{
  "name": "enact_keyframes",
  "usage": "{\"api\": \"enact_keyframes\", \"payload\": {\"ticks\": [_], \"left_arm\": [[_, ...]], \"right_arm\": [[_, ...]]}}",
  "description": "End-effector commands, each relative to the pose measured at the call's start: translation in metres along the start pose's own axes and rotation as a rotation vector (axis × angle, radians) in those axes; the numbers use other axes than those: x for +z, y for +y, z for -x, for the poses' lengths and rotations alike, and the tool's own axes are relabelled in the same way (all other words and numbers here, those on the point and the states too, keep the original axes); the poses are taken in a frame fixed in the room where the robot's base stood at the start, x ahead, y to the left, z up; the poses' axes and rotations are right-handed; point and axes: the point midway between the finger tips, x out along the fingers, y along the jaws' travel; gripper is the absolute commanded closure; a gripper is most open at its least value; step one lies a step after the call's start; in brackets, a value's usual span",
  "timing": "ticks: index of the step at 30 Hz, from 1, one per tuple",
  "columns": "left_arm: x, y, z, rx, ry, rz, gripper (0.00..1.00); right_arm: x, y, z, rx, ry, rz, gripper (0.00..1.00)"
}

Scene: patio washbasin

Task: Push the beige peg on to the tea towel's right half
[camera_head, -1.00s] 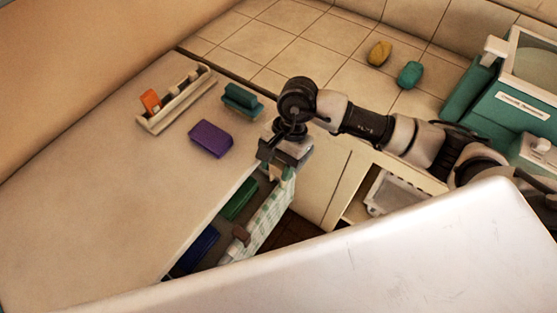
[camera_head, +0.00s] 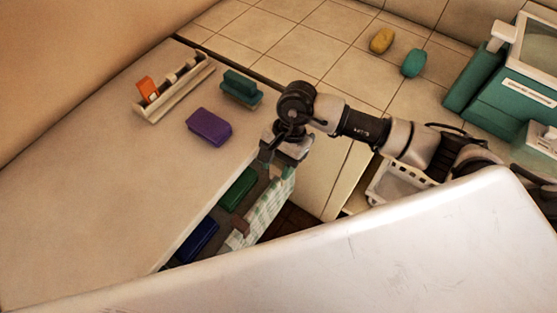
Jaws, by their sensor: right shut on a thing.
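The tea towel (camera_head: 264,212), pale with green checks, hangs at the open front edge of the counter, running from below my right gripper down to the left. A brown peg (camera_head: 239,228) sits near its left end. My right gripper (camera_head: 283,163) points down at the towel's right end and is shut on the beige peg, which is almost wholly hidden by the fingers. I cannot tell whether that peg touches the towel. My left gripper is out of view.
On the counter (camera_head: 110,190) stand a rack (camera_head: 178,98) with an orange item (camera_head: 147,88), a purple block (camera_head: 209,126) and a teal block (camera_head: 241,87). A green block (camera_head: 238,190) and a blue block (camera_head: 197,240) lie below, behind the towel. A white basket (camera_head: 395,190) is at right.

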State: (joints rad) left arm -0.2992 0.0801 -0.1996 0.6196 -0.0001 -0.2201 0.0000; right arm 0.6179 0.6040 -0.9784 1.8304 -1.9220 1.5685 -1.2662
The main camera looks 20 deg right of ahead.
Motion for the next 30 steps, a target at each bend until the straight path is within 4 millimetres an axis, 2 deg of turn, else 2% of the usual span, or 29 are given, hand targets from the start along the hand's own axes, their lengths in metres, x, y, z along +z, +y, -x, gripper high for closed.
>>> {"api": "enact_keyframes", "payload": {"ticks": [18,30], "left_arm": [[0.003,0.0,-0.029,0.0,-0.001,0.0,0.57],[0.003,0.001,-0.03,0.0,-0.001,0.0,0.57]], "right_arm": [[-0.011,0.0,-0.027,0.0,0.001,0.0,0.81],[-0.012,0.0,-0.028,0.0,0.0,0.0,0.81]]}}
